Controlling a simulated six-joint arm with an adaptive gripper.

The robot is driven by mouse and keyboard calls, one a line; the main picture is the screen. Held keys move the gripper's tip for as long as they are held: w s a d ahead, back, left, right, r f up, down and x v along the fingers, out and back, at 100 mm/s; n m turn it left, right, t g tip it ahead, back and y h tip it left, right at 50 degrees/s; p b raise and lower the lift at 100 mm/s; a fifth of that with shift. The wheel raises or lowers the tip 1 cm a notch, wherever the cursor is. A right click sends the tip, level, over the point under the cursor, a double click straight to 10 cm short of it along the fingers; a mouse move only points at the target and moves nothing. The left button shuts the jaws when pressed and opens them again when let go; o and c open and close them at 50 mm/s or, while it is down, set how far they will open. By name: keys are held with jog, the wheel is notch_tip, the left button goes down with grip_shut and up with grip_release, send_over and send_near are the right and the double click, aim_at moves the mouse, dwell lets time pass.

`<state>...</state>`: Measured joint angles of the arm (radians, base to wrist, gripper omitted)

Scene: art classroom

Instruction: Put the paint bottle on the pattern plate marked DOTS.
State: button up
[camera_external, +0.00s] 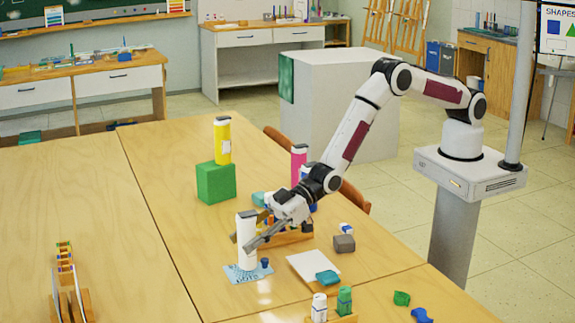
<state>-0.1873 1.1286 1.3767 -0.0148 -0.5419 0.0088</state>
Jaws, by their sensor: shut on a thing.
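The white paint bottle (246,257) is upright in the middle of the external view. My gripper (248,239) reaches in from the right and is shut on the bottle's side. The light blue pattern plate (241,278) lies flat on the table directly below the bottle, with the word DOTS at its front. The bottle's base overlaps the plate in the picture; I cannot tell whether it touches or hangs just above it.
A small dark blue piece (265,263) is close to the bottle's right. A white sheet (305,264) with a teal block (327,278) lies further right. A yellow bottle (222,140) stands on a green cube (216,182) behind. The table left of the plate is clear.

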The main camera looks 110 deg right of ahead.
jog(key=shift+f, duration=0.4)
jog(key=shift+f, duration=0.15)
jog(key=o, duration=1.4)
jog(key=shift+f, duration=0.1)
jog(key=shift+o, duration=0.2)
jog(key=shift+r, duration=0.2)
jog(key=shift+s, duration=0.2)
jog(key=v, duration=1.1)
jog(key=shift+s+r, duration=0.2)
jog(key=shift+s, duration=0.05)
jog(key=shift+d, duration=0.15)
